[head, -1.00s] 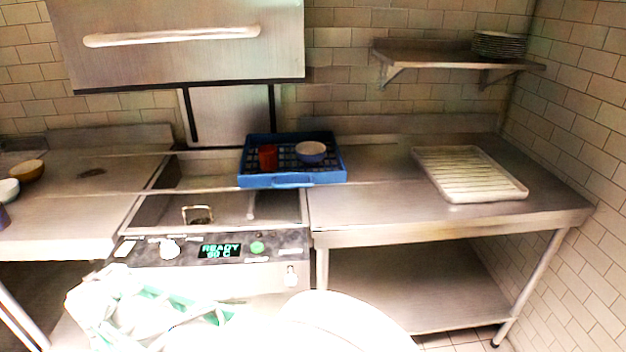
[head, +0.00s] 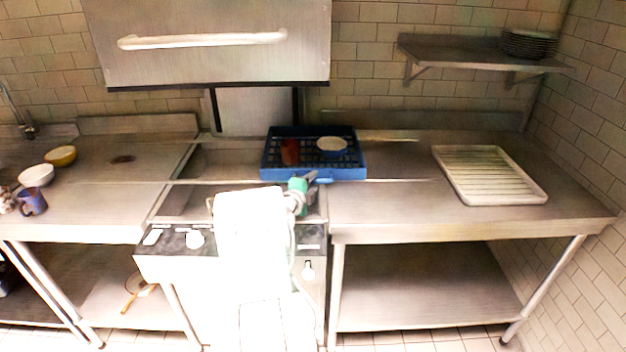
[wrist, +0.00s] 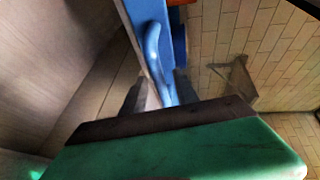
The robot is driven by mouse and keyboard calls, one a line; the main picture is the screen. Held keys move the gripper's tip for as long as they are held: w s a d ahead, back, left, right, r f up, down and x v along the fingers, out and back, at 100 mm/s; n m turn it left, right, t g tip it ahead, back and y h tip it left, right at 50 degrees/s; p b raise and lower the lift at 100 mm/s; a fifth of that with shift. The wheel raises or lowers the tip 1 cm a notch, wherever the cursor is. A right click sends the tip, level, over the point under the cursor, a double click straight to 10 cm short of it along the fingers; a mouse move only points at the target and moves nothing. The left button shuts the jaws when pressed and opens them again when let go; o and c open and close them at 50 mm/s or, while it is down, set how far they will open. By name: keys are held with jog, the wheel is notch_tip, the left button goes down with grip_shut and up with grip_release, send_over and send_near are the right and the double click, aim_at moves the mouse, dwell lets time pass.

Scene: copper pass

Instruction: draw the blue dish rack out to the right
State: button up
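The blue dish rack (head: 345,174) sits at the right end of the dishwasher, at its join with the right-hand steel counter. It holds a red cup (head: 290,152) and a blue bowl (head: 332,146) with a pale inside. My gripper (head: 316,177), with its green body, is at the rack's front handle. In the wrist view the blue handle (wrist: 154,52) runs between the two dark fingers of my gripper (wrist: 160,92). The fingers look apart, one on each side, with a gap showing on the left. Contact is not clear.
The right counter (head: 390,205) has free room beside the rack, up to a white ribbed tray (head: 440,168). The dishwasher's raised hood (head: 215,60) hangs above. A mug (head: 33,202) and bowls (head: 60,156) stand on the left counter. Plates (head: 530,43) sit on the wall shelf.

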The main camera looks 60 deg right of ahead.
jog(key=shift+d, duration=0.45)
grip_shut()
jog(key=shift+f, duration=0.1)
dwell(1.0)
